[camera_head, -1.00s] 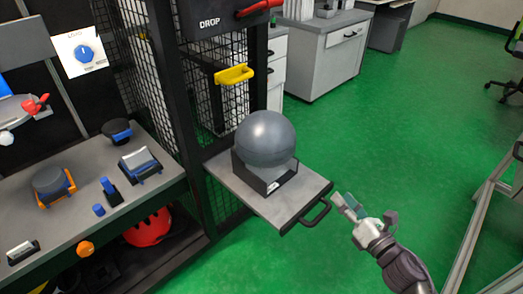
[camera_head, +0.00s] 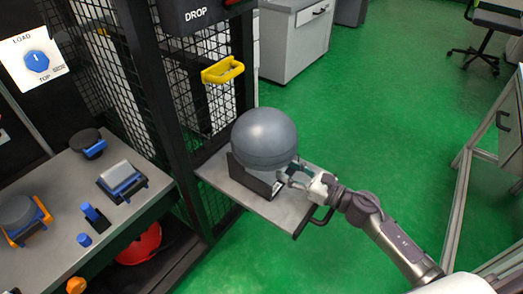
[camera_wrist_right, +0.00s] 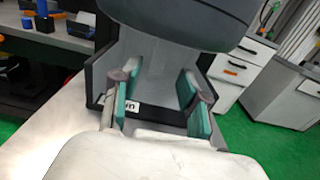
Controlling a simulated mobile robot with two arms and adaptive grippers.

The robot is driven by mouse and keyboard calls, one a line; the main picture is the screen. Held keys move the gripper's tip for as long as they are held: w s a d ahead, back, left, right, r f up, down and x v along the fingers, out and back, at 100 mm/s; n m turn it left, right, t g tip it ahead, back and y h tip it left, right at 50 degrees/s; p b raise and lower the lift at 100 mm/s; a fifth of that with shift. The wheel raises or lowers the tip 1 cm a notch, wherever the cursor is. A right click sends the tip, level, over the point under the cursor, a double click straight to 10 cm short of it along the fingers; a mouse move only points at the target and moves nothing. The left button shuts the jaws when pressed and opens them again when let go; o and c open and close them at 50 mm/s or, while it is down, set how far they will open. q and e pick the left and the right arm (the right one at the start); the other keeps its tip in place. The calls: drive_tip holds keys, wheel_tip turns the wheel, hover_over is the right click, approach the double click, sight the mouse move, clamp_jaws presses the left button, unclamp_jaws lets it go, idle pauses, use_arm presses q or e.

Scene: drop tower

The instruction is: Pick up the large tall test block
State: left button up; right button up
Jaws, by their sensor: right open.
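A large grey block (camera_head: 265,136) with a big ball-shaped top sits in a black holder (camera_head: 246,178) on the pull-out tray (camera_head: 290,213). I take it to be the large tall test block. In the right wrist view its rounded top (camera_wrist_right: 180,22) overhangs a lighter, narrower lower part (camera_wrist_right: 155,75) behind a labelled black holder front. My right gripper (camera_head: 291,174) is open at the block's right side, low by the holder. In the right wrist view its teal-padded fingers (camera_wrist_right: 156,103) are spread in front of the lower part. Contact cannot be told. My left gripper is out of view.
A grey bench (camera_head: 140,196) at left holds several smaller blocks. Green floor at right is open up to a metal frame.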

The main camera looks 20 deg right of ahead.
drive_tip(key=x, duration=0.3)
drive_tip(key=shift+w+a, duration=0.1)
drive_tip(key=x, duration=0.5)
drive_tip(key=shift+w+a+r, duration=0.1)
clamp_jaws()
drive_tip(key=shift+r, duration=0.2)
